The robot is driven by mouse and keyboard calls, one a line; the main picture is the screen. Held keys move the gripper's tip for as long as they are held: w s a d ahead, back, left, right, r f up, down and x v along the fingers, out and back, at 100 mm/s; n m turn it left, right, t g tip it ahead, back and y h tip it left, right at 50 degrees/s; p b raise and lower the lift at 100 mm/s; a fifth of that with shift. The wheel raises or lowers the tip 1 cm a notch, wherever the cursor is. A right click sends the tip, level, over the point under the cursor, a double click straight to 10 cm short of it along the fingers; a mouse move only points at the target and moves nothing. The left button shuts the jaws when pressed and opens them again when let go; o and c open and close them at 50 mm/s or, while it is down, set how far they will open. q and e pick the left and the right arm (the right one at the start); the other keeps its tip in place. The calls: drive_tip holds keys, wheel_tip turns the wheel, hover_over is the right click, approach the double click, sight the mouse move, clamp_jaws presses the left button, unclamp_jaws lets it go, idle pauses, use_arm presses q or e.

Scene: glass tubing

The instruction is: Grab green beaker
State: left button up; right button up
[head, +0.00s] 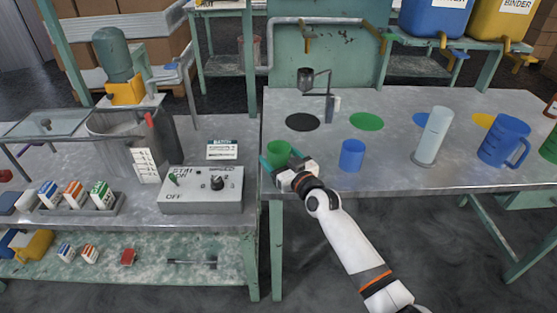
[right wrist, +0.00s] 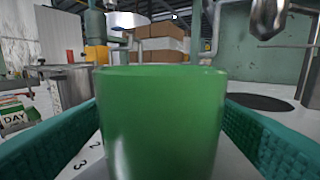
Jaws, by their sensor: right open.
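The green beaker (head: 279,152) stands near the front left corner of the right-hand metal table. In the right wrist view the green beaker (right wrist: 160,120) fills the middle of the picture, close to the camera. My right gripper (head: 276,165) is at the beaker, its arm coming up from the lower right. Its teal fingers lie on either side of the beaker in the right wrist view, open, with the beaker between them. A small gap seems to show on the right side; whether the left finger touches is hard to tell. My left gripper is not in view.
A blue beaker (head: 352,155) stands to the right of the gripper. Farther right are a clear cylinder (head: 433,135) and a blue jug (head: 503,142). A control box (head: 202,189) sits on the left bench. Black (head: 302,122) and green (head: 366,121) discs mark the table behind.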

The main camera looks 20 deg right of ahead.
drive_tip(key=c, duration=1.1)
